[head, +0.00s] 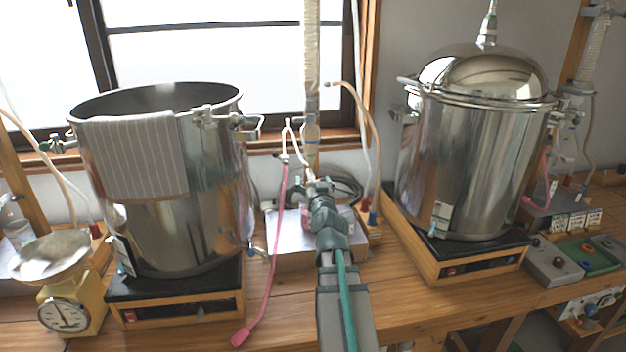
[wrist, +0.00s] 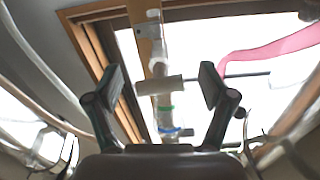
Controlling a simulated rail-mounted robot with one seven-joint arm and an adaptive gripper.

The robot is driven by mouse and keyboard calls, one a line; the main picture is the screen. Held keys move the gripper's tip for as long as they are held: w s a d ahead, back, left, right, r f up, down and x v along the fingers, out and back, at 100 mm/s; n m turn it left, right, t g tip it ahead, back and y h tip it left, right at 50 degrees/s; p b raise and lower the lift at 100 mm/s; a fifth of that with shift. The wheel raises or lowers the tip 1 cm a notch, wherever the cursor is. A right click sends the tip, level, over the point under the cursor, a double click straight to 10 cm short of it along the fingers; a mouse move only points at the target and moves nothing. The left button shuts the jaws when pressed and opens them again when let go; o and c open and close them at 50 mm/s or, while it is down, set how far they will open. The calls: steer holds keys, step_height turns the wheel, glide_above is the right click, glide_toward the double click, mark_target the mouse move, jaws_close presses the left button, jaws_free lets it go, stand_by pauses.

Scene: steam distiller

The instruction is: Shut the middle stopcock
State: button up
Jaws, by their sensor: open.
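The middle glass column (head: 311,125) stands upright in front of the window, between the two steel pots. In the wrist view its tube (wrist: 166,118) runs upward, with green and blue rings. A pale crosswise piece on it, which looks like the stopcock handle (wrist: 150,88), shows between my fingers. My gripper (head: 319,187) reaches in from the front to the column's lower part and hides some of it. In the wrist view its fingers (wrist: 163,86) are spread on either side of the handle, with visible gaps. Contact cannot be seen.
An open pot (head: 215,215) with a striped cloth (head: 137,155) stands left, a lidded pot (head: 460,170) right. A pink hose (head: 273,255) hangs close left of my arm. A pale hose (head: 368,115) curves right of the column. A yellow scale (head: 72,308) stands front left.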

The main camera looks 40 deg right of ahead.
mark_target(312, 149)
steer(key=shift+w, duration=0.15)
steer(key=c, duration=1.1)
steer(key=shift+m, duration=0.7)
steer(key=shift+c, duration=0.2)
steer(key=o, duration=1.1)
steer(key=shift+o, duration=0.2)
steer(key=shift+r, duration=0.1)
step_height(312, 149, up, 9)
steer(key=shift+d+r, duration=0.1)
steer(key=shift+r, duration=0.3)
